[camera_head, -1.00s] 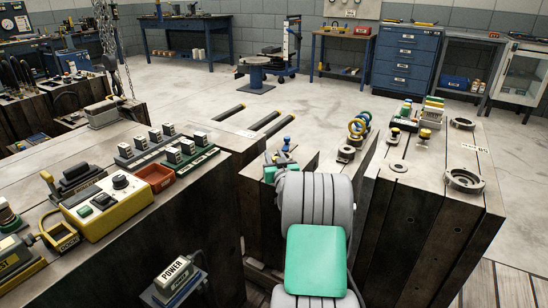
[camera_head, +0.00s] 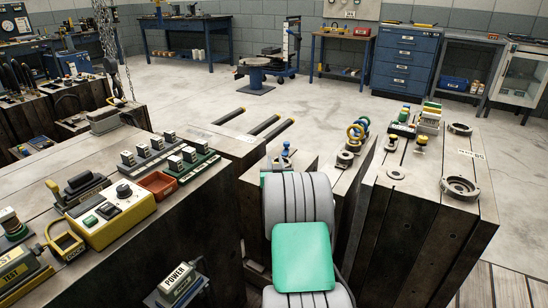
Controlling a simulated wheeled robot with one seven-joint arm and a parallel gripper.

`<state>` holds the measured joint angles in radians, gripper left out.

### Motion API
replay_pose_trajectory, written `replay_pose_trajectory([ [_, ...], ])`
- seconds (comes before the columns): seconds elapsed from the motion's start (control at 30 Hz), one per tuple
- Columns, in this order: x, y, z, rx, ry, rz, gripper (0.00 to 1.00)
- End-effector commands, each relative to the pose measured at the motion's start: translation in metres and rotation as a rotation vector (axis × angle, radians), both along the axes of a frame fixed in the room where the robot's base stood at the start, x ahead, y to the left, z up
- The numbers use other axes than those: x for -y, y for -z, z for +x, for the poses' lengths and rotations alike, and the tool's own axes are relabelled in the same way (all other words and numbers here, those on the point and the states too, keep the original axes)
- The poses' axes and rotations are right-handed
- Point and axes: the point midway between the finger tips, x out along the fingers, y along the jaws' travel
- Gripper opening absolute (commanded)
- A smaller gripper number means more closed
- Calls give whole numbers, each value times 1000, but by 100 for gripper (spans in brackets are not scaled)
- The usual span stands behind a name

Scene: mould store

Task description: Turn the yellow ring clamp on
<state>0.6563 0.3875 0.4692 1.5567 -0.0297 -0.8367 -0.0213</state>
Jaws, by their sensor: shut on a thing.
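My grey arm with a green cover rises from the bottom, left of this row.
A blue knobbed fitting (camera_head: 286,150) stands just beyond my arm. The right block carries a yellow-topped knob (camera_head: 421,138) and a grey flange (camera_head: 460,187). The left bench holds a yellow control box (camera_head: 112,218) and a red tray (camera_head: 157,183).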

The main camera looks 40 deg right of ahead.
Motion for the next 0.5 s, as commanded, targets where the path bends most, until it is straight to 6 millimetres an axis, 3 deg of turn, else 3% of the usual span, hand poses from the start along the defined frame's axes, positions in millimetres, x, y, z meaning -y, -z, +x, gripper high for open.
replay_pose_trajectory([
  [0.5, 1, 1, -3, 3, 110, -3, 0],
])
